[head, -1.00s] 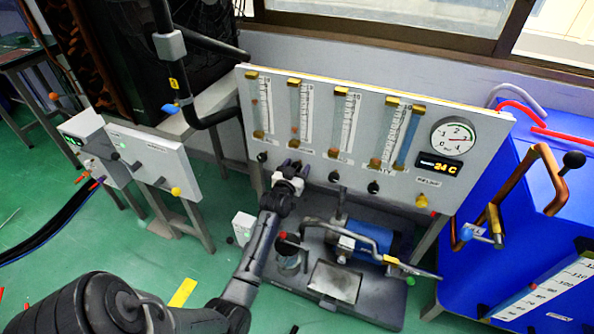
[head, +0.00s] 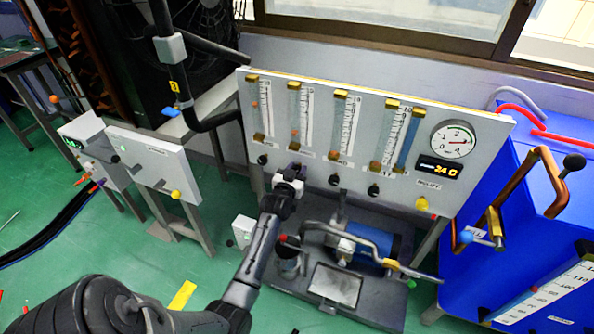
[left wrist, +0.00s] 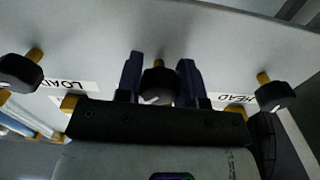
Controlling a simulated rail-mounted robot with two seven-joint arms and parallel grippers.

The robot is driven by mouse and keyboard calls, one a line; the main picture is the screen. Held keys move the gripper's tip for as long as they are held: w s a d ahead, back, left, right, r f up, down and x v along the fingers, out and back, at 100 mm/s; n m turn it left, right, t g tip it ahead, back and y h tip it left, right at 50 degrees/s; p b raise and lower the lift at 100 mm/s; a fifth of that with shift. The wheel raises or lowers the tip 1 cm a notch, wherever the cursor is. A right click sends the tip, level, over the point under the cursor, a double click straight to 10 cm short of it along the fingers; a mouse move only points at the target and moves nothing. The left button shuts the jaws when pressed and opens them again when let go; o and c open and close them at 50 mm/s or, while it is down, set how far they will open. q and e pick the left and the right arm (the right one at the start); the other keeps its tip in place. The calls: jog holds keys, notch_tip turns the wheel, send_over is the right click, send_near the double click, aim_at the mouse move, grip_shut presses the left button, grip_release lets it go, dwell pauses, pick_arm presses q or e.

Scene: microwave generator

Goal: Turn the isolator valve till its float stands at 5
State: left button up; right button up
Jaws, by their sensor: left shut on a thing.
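A white panel (head: 350,172) carries a row of flow tubes with scales and small dark knobs below them. My left gripper (head: 292,170) is at the second knob from the left, under the second tube (head: 300,112). In the left wrist view its two dark fingers stand either side of a black knob with a white mark (left wrist: 158,84), and they are shut on it. This knob's label is hidden, so I cannot confirm it is the isolator valve. A reddish float (head: 294,133) is low in the second tube; its exact reading is too small to tell. My right gripper is not in view.
Neighbouring knobs labelled LOAD (left wrist: 20,70) and HEAD (left wrist: 275,95) flank the gripper, clear of its fingers. A round gauge (head: 453,138) and a 24 C display (head: 440,168) are at the panel's right. A blue pump (head: 372,240) with pipes stands below.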

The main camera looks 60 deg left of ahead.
pick_arm(q)
jog(key=shift+r+n+p, duration=0.2)
jog(key=shift+n+p, duration=1.5)
jog(key=shift+p, duration=0.7)
jog(key=shift+f+n+p, duration=0.1)
jog(key=shift+n+p, duration=0.75)
jog(key=shift+n, duration=0.15)
jog(key=shift+w+d+f+n+p, duration=0.1)
jog(key=shift+n+p, duration=0.55)
jog(key=shift+n, duration=0.35)
jog(key=o, duration=0.9)
jog(key=shift+o, duration=0.2)
